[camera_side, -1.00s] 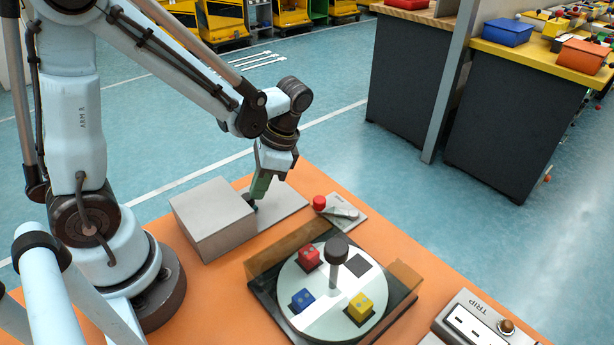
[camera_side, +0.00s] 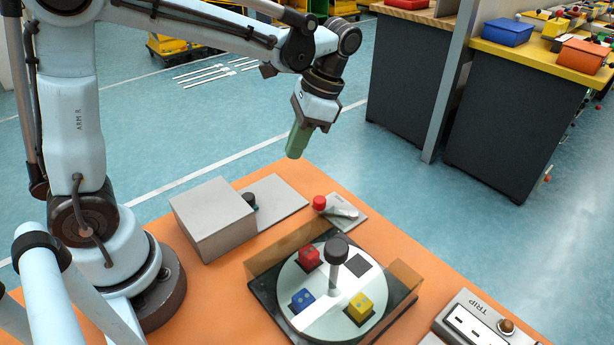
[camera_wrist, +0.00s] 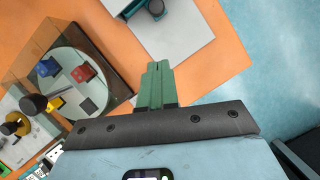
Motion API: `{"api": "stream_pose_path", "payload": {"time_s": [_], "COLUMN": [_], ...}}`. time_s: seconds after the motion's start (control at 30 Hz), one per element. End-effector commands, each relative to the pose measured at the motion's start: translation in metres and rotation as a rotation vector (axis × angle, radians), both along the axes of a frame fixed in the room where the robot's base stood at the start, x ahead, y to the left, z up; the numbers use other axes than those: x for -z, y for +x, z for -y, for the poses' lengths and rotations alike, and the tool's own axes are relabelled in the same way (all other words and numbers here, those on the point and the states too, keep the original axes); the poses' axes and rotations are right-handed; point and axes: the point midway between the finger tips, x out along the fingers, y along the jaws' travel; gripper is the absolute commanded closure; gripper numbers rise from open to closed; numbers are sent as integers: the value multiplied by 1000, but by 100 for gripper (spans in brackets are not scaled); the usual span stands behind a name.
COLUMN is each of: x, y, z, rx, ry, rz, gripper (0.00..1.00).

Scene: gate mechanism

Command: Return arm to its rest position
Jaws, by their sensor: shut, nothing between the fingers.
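My gripper (camera_side: 297,142) hangs in the air above the far edge of the orange table (camera_side: 219,289), tilted down and left. Its green fingers are shut together and hold nothing. In the wrist view the fingers (camera_wrist: 158,78) meet side by side, over the orange table top. My arm reaches across from the left, raised well above the table. A grey box (camera_side: 213,218) with a flat plate (camera_side: 283,204) and a small dark knob (camera_side: 250,200) stands below and left of the gripper, apart from it.
A turntable (camera_side: 318,311) carries a red cube (camera_side: 307,256), blue cube (camera_side: 302,299) and yellow cube (camera_side: 360,306), behind clear walls, with a dark post. A red button (camera_side: 319,202) sits by the plate. A TRIP box (camera_side: 478,322) is at lower right. Air around the gripper is clear.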

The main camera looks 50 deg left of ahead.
Motion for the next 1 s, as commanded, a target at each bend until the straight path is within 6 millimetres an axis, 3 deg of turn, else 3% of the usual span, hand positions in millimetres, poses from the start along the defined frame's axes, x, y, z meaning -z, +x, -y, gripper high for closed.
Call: {"api": "stream_pose_path", "payload": {"time_s": [0.27,1.0], "x": [-10,-13], "y": [-5,-45], "z": [-1,-4], "rx": [-32,-394], "ry": [-11,-207], "rz": [92,896], "gripper": [100,100]}}
